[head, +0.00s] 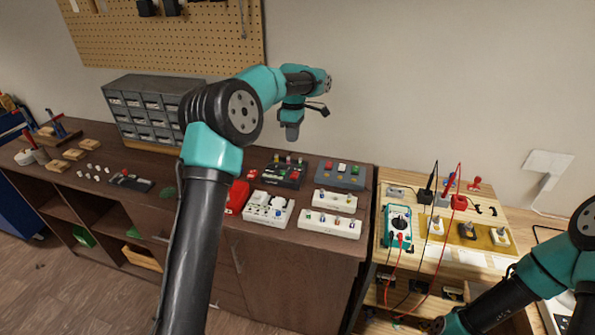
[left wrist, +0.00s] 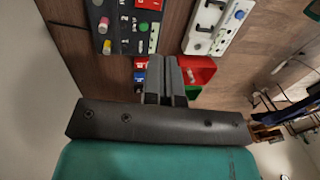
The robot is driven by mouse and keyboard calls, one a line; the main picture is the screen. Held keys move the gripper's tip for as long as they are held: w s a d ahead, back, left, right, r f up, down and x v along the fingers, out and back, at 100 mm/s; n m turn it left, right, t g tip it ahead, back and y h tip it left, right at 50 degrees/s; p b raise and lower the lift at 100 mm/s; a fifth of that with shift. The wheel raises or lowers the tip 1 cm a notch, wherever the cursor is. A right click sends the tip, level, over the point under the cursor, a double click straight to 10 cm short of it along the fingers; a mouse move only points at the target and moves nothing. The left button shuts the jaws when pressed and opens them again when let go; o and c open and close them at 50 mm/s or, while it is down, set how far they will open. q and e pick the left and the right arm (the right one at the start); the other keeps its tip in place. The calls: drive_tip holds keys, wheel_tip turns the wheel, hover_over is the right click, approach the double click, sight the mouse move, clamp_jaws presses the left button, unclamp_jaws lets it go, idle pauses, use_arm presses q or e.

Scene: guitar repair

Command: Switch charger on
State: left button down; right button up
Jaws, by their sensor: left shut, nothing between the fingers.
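No unit carries a readable charger label, so I cannot tell which one is the charger. Candidates on the brown bench are a white box with sockets and knobs (head: 268,210), two white strips with coloured controls (head: 335,201) (head: 330,222), a black panel (head: 277,173) and a grey panel (head: 341,174). My left gripper (head: 292,132) is shut and empty, pointing down above the back of the bench. In the left wrist view its closed fingers (left wrist: 165,75) lie below a black panel (left wrist: 125,28) and a white panel (left wrist: 215,28). My right gripper is out of frame.
A red case (head: 237,197) lies beside the white box. A grey drawer cabinet (head: 143,110) stands at the back left. A pale wooden bench (head: 455,262) on the right holds a teal multimeter (head: 398,226) and red and black leads. My right arm is at lower right.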

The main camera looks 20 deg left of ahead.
sight(294, 176)
use_arm(q)
drive_tip(key=shift+w+d+r, duration=0.25)
drive_tip(key=shift+w+d, duration=0.05)
drive_tip(key=shift+d, duration=0.05)
drive_tip(key=f, duration=0.4)
drive_tip(key=s+f, duration=0.1)
drive_tip(key=f, duration=0.4)
drive_tip(key=s+f, duration=0.1)
drive_tip(key=f, duration=0.4)
drive_tip(key=shift+d, duration=0.1)
